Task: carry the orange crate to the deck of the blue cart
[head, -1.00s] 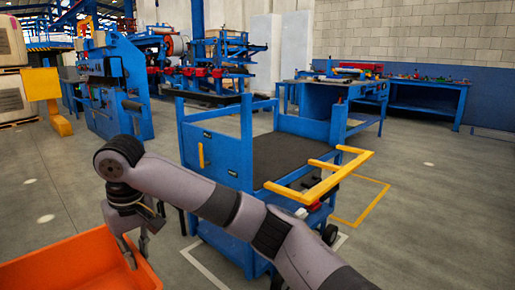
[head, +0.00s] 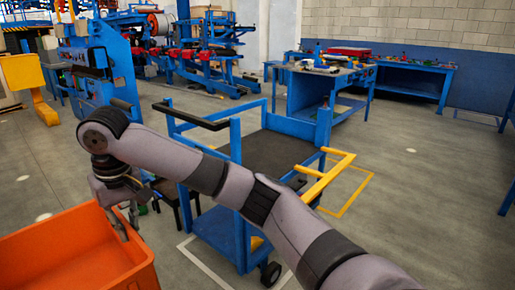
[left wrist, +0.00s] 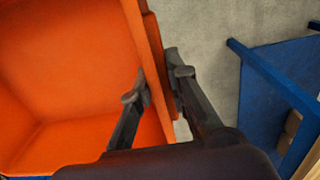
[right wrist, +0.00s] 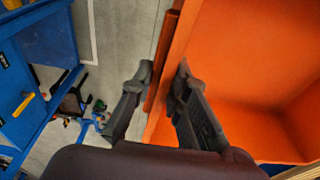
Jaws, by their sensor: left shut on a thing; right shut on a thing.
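The orange crate (head: 60,250) is at the lower left of the head view, partly cut off by the frame edge. Its visible inside looks empty. My right gripper (head: 124,222) is shut on its right-hand wall; the right wrist view shows the fingers (right wrist: 164,76) on both sides of the orange wall (right wrist: 225,75). My left gripper (left wrist: 155,84) is shut on another wall of the crate (left wrist: 70,75), and it is outside the head view. The blue cart (head: 236,150) stands ahead, right of the crate, its dark deck (head: 275,150) partly hidden by my right arm.
A yellow handle (head: 335,176) sticks out from the cart's near right side. A dark stool (head: 172,192) stands left of the cart. Blue workbenches (head: 405,80) and a blue machine (head: 100,70) are farther back. Open floor (head: 420,200) lies to the right.

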